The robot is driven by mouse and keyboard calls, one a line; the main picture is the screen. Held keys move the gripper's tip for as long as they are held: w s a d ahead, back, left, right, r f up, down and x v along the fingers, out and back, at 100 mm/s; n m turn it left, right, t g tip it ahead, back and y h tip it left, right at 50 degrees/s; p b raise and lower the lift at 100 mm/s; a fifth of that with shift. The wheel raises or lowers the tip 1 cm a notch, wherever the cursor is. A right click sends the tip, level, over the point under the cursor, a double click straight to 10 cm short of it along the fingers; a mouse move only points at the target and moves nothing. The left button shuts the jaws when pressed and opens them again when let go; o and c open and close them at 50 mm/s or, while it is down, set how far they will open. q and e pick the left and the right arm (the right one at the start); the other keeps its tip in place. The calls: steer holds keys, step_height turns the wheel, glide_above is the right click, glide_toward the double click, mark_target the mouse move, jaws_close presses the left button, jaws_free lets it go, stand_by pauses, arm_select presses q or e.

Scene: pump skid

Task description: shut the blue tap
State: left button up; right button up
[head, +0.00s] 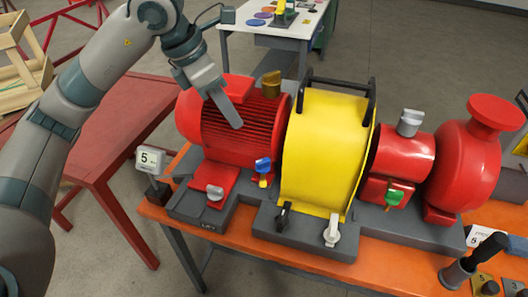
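The blue tap (263,165) sits on a small yellow body at the front of the pump skid, between the red ribbed motor and the yellow guard. Its handle shows as a small blue knob; I cannot tell which way it is turned. My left gripper (237,125) hangs in front of the red motor, above and to the left of the blue tap and apart from it. Its fingers overlap from this side, so its opening is unclear. Nothing shows held in it. My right gripper is not in view.
The yellow guard (325,145) stands right of the blue tap. Other taps are near: light grey (215,192), black (283,215), white (332,230) and green (394,197). A small display (150,159) stands left. The red motor (245,140) rises behind the blue tap.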

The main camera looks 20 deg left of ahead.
mark_target(262, 160)
arm_select(q)
steer(key=p+x, duration=0.2)
steer(key=x, duration=0.6)
steer(key=p+x, duration=0.3)
steer(key=x, duration=0.5)
steer(key=shift+d+r, duration=0.1)
steer(key=shift+d, duration=0.1)
steer(key=shift+w+d+f+p, duration=0.2)
steer(key=shift+f+p, duration=0.2)
steer(key=shift+f, duration=0.3)
jaws_close()
